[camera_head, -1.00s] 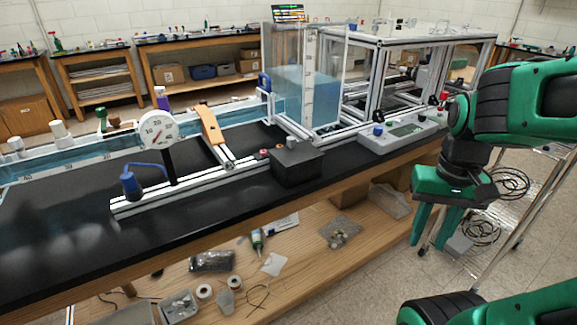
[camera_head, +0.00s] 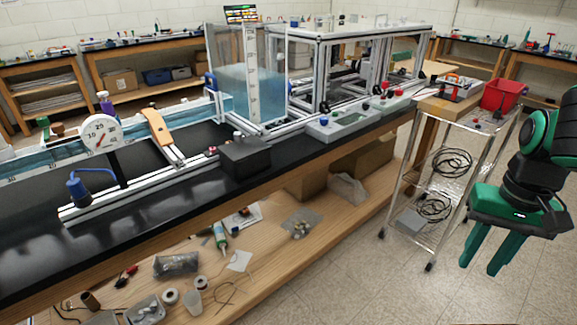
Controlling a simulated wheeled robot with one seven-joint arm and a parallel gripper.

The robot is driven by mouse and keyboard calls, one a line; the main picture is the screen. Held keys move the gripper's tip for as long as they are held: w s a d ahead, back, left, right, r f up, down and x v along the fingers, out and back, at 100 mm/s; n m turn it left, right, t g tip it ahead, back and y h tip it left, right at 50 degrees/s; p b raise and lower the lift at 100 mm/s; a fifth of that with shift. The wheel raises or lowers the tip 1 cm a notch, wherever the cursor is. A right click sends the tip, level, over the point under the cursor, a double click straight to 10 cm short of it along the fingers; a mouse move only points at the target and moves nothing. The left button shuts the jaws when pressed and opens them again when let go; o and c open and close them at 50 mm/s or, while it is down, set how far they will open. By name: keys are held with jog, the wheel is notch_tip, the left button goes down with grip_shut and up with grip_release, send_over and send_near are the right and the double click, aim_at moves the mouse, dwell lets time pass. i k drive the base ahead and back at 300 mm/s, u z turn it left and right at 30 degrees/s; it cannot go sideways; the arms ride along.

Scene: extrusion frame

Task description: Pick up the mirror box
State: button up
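I cannot tell for sure which thing is the mirror box. A plain black box (camera_head: 246,158) sits on the front edge of the black bench, beside the metal rail, and no mirror face shows on it. My gripper (camera_head: 479,266) hangs at the right of the view with its two green fingers pointing down and apart. Nothing shows between them. It is over the floor, well to the right of the bench and away from the black box.
The long bench (camera_head: 150,210) carries a gauge (camera_head: 101,133), a water tank (camera_head: 250,90) and a grey control panel (camera_head: 345,121). A wire cart (camera_head: 440,160) with a red bin (camera_head: 502,95) stands between bench and gripper. The floor in front is clear.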

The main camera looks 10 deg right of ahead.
aim_at(244, 168)
jog(key=z, duration=0.65)
jog(key=k, duration=0.8)
jog(key=z, duration=0.7)
jog(key=i, duration=0.4)
jog(key=u, duration=1.05)
jog(key=i, duration=1.6)
jog(key=u, duration=0.35)
